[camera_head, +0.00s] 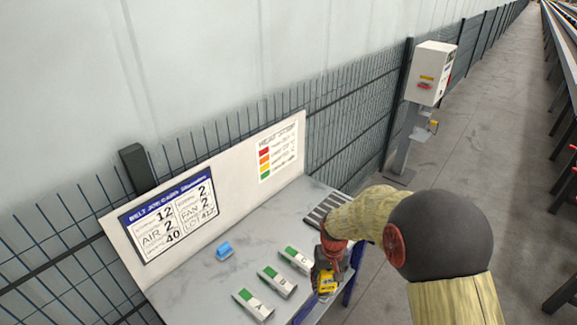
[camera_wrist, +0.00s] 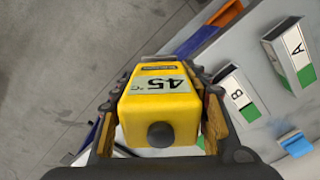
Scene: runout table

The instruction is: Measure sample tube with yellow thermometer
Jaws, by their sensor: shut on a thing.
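My gripper (camera_head: 327,268) is shut on the yellow thermometer (camera_head: 326,284) at the right front edge of the table. In the wrist view the thermometer (camera_wrist: 155,110) sits between the two fingers (camera_wrist: 166,84), with a dark round knob facing me. Its display reads 45 °C, upside down. Several white blocks with green parts (camera_head: 277,281) lie in a row left of the gripper. The wrist view shows one marked B (camera_wrist: 238,96) and one marked A (camera_wrist: 290,52), both apart from the thermometer. I cannot make out a sample tube; the thermometer's far end is hidden.
A small blue object (camera_head: 224,250) lies behind the blocks on the grey table (camera_head: 190,284). A white board with a job card (camera_head: 170,219) and colour chart (camera_head: 279,158) stands along the back. A dark slotted area (camera_head: 322,211) is at the table's far right. Fence (camera_head: 355,125) runs behind.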

